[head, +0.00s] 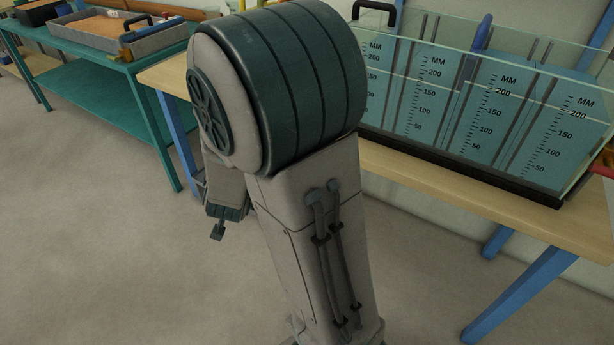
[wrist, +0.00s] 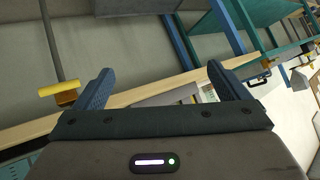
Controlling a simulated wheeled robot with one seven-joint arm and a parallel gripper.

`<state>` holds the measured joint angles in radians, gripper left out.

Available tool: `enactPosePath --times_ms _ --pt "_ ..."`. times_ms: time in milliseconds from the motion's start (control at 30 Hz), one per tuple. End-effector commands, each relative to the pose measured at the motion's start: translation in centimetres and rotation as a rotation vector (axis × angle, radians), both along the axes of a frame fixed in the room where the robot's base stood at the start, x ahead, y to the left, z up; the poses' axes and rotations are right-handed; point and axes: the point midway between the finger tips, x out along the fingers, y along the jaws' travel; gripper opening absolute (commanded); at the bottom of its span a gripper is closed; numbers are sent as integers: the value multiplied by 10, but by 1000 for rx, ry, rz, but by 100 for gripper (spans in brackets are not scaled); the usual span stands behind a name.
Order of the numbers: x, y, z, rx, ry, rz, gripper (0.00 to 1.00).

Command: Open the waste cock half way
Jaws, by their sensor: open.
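In the wrist view my gripper (wrist: 160,70) is open and empty, its two blue-grey fingers wide apart. A yellow bar handle on a brass-coloured body (wrist: 66,98) shows left of the left finger, apart from it. It looks like a cock, with a grey pipe running up from it in the picture. I cannot tell for certain that it is the waste cock. In the head view my arm hides much of the middle. A red part (head: 603,170) shows at the right edge by the flume's end, too cut off to identify.
The glass flume (head: 480,110) with millimetre scales stands on a wooden bench (head: 450,180) with blue legs. A green bench (head: 100,75) with a grey tray (head: 160,40) stands at the left. The floor (head: 100,260) in front is clear.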

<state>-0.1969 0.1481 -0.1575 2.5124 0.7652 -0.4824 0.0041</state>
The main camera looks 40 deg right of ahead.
Motion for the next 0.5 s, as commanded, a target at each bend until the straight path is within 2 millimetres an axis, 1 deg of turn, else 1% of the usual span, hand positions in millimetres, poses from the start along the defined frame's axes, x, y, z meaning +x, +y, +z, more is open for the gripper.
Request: enactPosePath --times_ms 33,100,200,333,400,500 --pt "0 -14 -31 -48 -15 -69 95" --pt "-2 -36 -52 -132 -50 -175 95" --pt "-13 -67 -75 -275 -93 -315 95" --pt "-34 -96 -90 -473 -136 -458 95" --pt "-45 -105 -93 -567 -155 -512 95" --pt "-56 -112 -92 -671 -175 -564 95"
